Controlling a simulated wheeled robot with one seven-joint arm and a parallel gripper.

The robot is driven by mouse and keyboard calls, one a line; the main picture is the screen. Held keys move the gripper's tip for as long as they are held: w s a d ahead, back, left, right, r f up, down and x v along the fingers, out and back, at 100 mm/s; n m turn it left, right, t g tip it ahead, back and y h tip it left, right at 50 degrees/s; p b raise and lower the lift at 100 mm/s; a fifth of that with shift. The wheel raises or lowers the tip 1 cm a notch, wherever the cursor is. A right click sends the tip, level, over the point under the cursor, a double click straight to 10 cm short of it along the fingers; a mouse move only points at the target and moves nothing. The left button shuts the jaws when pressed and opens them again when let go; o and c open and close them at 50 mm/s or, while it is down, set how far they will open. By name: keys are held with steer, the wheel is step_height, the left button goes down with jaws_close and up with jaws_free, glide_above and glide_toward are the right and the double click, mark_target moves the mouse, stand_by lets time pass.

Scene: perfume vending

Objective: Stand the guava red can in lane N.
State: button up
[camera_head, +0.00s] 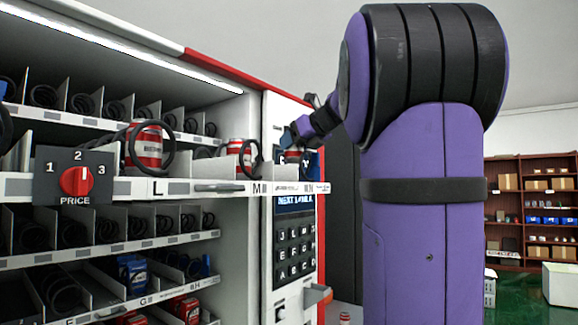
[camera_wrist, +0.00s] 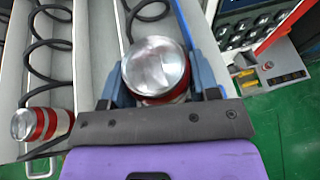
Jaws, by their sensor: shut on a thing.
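A red and white can (camera_wrist: 155,70) is between the blue fingers of my gripper (camera_wrist: 154,82), with its silver top facing the wrist camera. In the head view my gripper (camera_head: 293,138) comes down from above at the right end of the shelf, and the held can (camera_head: 291,160) shows partly behind the shelf's front strip. The can looks upright. In the wrist view it is at the front of a lane with a black coil (camera_wrist: 148,12) behind it. Whether its base touches the lane floor is hidden.
Similar red cans stand in lane L (camera_head: 145,149) and near label M (camera_head: 237,157); one neighbouring can (camera_wrist: 42,123) shows in the wrist view. Thin lane dividers (camera_wrist: 101,50) stand close by. The keypad panel (camera_head: 294,240) and a price dial (camera_head: 76,181) are nearby.

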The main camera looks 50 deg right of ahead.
mark_target(301, 157)
steer(key=shift+f, duration=2.45)
steer(key=shift+f, duration=0.1)
steer(key=o, duration=0.7)
steer(key=shift+s+r, duration=0.2)
steer(key=shift+s, duration=0.1)
steer(key=v, duration=1.1)
steer(key=shift+s, duration=0.25)
